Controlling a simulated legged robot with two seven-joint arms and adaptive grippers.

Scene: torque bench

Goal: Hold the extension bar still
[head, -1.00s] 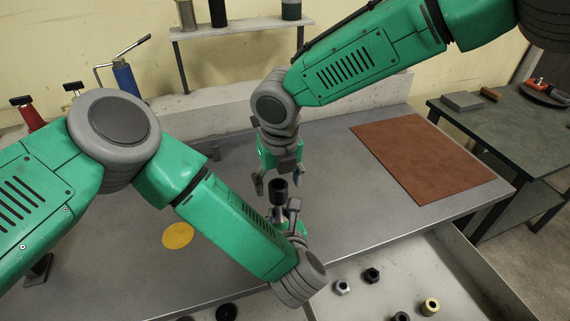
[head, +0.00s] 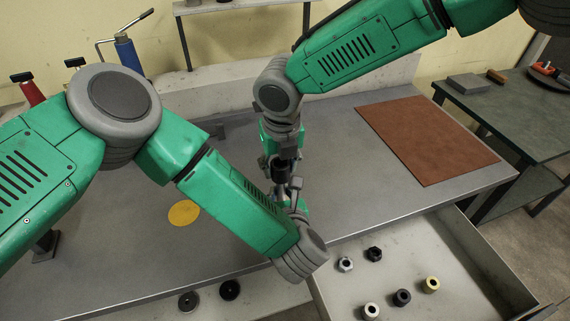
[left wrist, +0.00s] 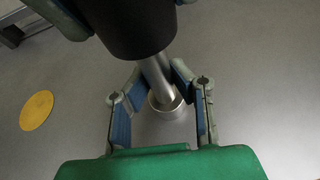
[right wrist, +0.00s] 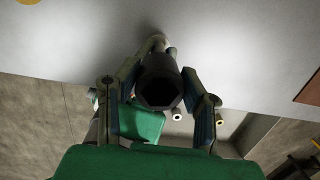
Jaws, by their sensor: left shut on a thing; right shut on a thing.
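The extension bar (left wrist: 158,88) is a silver rod standing on the bench, with a round silver collar (left wrist: 167,108) at its foot in the left wrist view. A black socket (right wrist: 161,84) sits on its top, its open hexagonal mouth showing in the right wrist view. My left gripper (left wrist: 158,74) is shut on the bar below the socket; in the head view it is partly hidden by my left wrist. My right gripper (right wrist: 160,78) is shut on the black socket from above, its fingers on either side. In the head view the socket (head: 283,170) is mostly hidden between the fingers.
A yellow disc (head: 184,213) lies on the grey bench left of the bar. A brown mat (head: 425,140) lies at the right. An open drawer (head: 455,240) in front holds several loose sockets. Two dark round pieces (head: 230,290) lie at the front left.

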